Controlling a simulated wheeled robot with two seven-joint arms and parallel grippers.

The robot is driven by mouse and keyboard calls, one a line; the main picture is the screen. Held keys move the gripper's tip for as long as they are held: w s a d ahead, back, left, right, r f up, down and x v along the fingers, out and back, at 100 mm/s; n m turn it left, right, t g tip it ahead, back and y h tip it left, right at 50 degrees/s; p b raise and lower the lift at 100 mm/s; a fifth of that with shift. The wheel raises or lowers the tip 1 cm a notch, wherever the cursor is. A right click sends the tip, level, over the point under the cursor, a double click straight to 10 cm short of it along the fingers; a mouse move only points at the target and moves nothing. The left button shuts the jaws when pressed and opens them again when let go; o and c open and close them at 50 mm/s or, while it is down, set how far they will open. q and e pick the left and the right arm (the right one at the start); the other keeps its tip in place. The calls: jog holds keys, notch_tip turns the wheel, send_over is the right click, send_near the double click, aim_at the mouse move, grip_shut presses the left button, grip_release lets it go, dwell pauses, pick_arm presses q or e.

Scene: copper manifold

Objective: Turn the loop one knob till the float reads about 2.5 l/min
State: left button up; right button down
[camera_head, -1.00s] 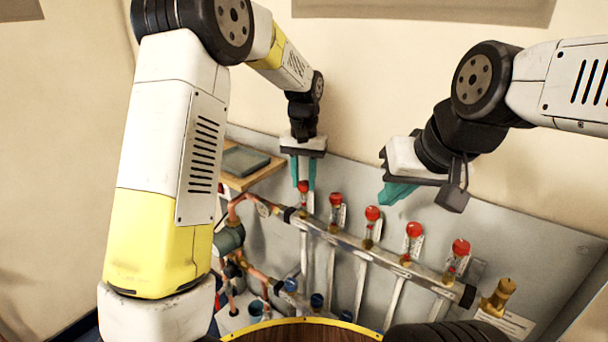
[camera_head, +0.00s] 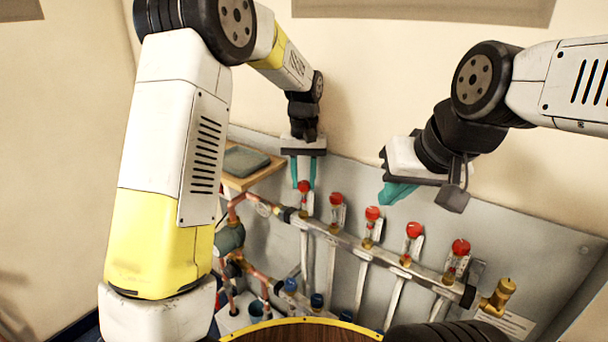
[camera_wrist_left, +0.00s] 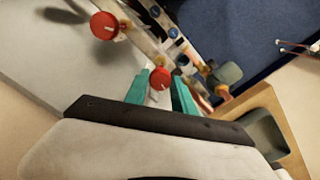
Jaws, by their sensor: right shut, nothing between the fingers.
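The manifold bar (camera_head: 345,238) carries a row of red knobs on small float gauges. My left gripper (camera_head: 303,187) points down at the leftmost red knob (camera_head: 304,186), one teal finger on each side of it. In the left wrist view this knob (camera_wrist_left: 160,78) shows between the fingertips (camera_wrist_left: 161,74). The gap is about as wide as the knob, and I cannot tell whether the fingers touch it. The float reading is too small to make out.
More red knobs (camera_head: 372,213) stand along the bar to the right, with a brass fitting (camera_head: 498,297) at its end. A wooden shelf with a grey tray (camera_head: 245,160) is at the left. Copper pipes and a pump (camera_head: 230,237) sit below it. Blue caps (camera_head: 317,300) line the lower bar.

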aim_at(304, 183)
pick_arm(q)
jog(key=o, duration=0.4)
jog(key=shift+c, duration=0.2)
notch_tip(304, 183, up, 8)
jog(key=shift+f, duration=0.1)
